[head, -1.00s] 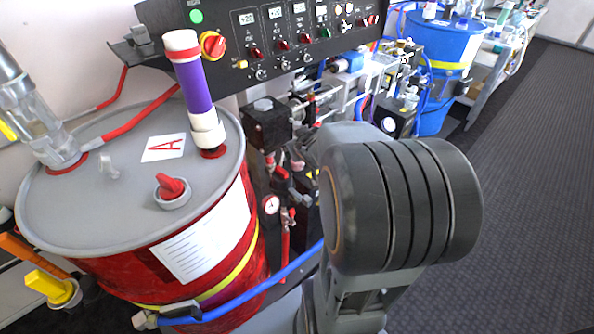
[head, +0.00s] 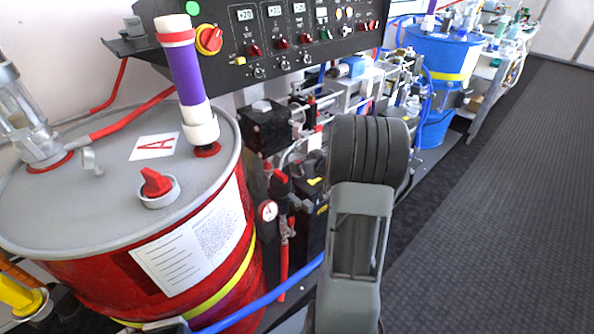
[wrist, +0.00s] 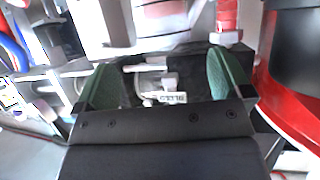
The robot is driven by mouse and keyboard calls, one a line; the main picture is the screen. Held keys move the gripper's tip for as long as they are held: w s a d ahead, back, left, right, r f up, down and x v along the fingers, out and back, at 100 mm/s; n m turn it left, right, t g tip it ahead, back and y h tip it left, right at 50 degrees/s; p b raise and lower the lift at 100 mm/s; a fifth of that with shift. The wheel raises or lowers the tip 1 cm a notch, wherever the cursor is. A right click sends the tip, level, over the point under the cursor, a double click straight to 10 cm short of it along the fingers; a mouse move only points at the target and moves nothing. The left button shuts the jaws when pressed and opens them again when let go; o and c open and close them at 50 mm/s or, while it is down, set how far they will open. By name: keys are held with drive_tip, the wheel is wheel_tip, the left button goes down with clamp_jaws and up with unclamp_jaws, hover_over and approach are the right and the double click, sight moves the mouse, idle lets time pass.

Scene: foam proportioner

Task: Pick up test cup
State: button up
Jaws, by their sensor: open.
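In the wrist view my gripper (wrist: 164,75) is open, its two green-lined fingers spread apart. No cup shows between them; a black block with a small white label (wrist: 168,98) lies beyond the gap. In the head view a small, pale, translucent cup-like object (head: 412,106) stands among the equipment behind my arm. I cannot tell for sure that it is the test cup. My gripper is hidden behind my arm in the head view.
A blue hose (head: 270,290) runs low in front. The dark floor (head: 490,220) at right is clear.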

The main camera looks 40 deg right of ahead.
sight(293, 158)
drive_tip(key=shift+a+b+x, duration=0.15)
drive_tip(key=shift+b+x, duration=0.25)
drive_tip(key=shift+x, duration=1.05)
drive_tip(key=shift+a+b+x, duration=0.1)
drive_tip(key=shift+b+x, duration=0.25)
drive_tip(key=shift+x, duration=1.15)
drive_tip(key=shift+r, duration=0.1)
drive_tip(key=c, duration=1.2)
drive_tip(key=shift+c, duration=0.9)
drive_tip(key=shift+r, duration=0.15)
